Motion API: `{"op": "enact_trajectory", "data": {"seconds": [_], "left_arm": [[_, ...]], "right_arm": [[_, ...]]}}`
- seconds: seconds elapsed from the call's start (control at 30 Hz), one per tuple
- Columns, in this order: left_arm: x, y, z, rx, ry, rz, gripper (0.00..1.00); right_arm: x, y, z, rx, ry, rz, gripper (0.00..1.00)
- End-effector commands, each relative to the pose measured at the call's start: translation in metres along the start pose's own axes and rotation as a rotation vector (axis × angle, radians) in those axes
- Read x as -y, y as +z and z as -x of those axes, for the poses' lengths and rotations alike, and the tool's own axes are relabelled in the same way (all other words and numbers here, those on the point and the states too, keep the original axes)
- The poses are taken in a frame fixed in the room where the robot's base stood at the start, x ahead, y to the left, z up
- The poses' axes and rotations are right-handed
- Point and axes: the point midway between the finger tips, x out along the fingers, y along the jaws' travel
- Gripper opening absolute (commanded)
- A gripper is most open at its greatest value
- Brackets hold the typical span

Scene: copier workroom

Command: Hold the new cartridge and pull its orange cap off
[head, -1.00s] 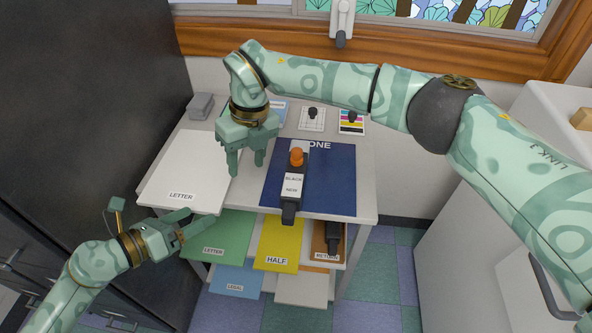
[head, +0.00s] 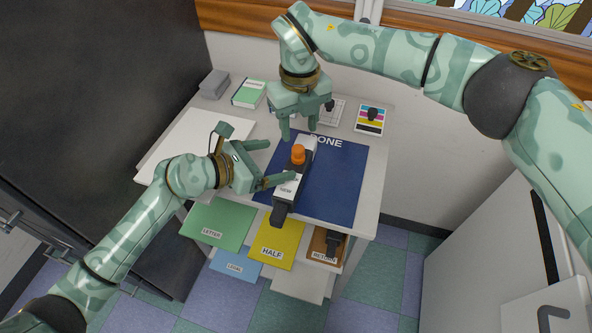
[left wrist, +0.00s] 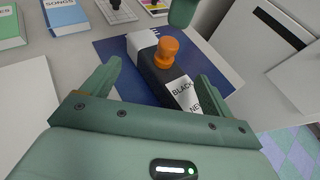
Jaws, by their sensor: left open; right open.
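The new cartridge (head: 285,203) is a long dark block with a white "NEW" label, lying on the blue "DONE" mat (head: 340,180). Its orange cap (head: 298,155) stands up on top, towards the far end; it also shows in the left wrist view (left wrist: 167,52). My left gripper (head: 278,161) is open at the cartridge. In the left wrist view its fingers (left wrist: 158,72) stand on either side of the cartridge, with gaps visible. My right gripper (head: 299,130) is open and empty, fingers pointing down, just behind and above the cap.
White paper (head: 190,135) lies left of the mat. A green book (head: 249,93), a grey box (head: 214,85) and a colour-striped card (head: 370,118) stand at the back. Paper shelves (head: 217,225) are below. A dark cabinet (head: 90,90) is on the left.

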Motion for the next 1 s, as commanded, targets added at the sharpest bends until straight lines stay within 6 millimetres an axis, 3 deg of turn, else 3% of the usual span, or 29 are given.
{"op": "enact_trajectory", "data": {"seconds": [0.1, 0.3, 0.7, 1.0], "left_arm": [[0.000, 0.001, -0.025, 0.002, 0.000, 0.002, 0.86], [0.000, 0.001, -0.052, 0.001, 0.000, 0.002, 0.86], [0.000, 0.000, -0.060, 0.000, 0.000, 0.000, 0.86], [0.000, -0.002, -0.060, -0.003, 0.000, 0.000, 0.03]], "right_arm": [[0.000, 0.000, 0.000, 0.000, 0.000, 0.001, 0.45], [0.000, 0.000, 0.000, 0.000, 0.000, 0.001, 0.45], [0.000, 0.000, 0.000, 0.000, 0.001, 0.001, 0.45], [0.000, 0.000, 0.000, 0.000, 0.001, 0.001, 0.45]]}}
